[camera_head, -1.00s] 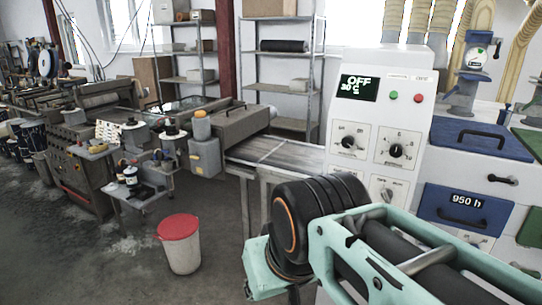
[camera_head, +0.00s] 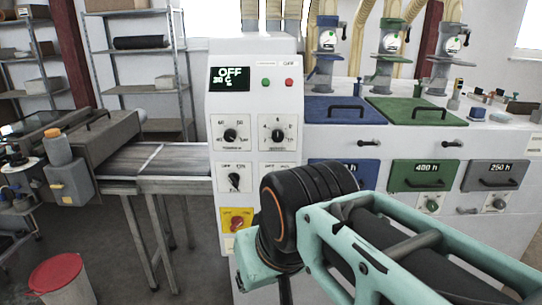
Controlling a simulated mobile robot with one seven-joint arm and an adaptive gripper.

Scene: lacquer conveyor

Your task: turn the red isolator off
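The red isolator (camera_head: 236,224) is a small red rotary knob on a yellow plate, low on the left side of the white control cabinet's front (camera_head: 264,105). It is just left of my arm's dark joint, which does not cover it. Which way the knob is turned is too small to tell for sure. My arm reaches in from the lower right, in front of the cabinet, and hides part of its lower right front. My gripper cannot be made out in this view.
Above the isolator are a black selector (camera_head: 234,181), two dials, a green and a red button, and a display (camera_head: 230,79) reading OFF and 30 C. A conveyor (camera_head: 160,165) adjoins on the left. A red-lidded bin (camera_head: 62,283) stands lower left. Colored drawers are on the right.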

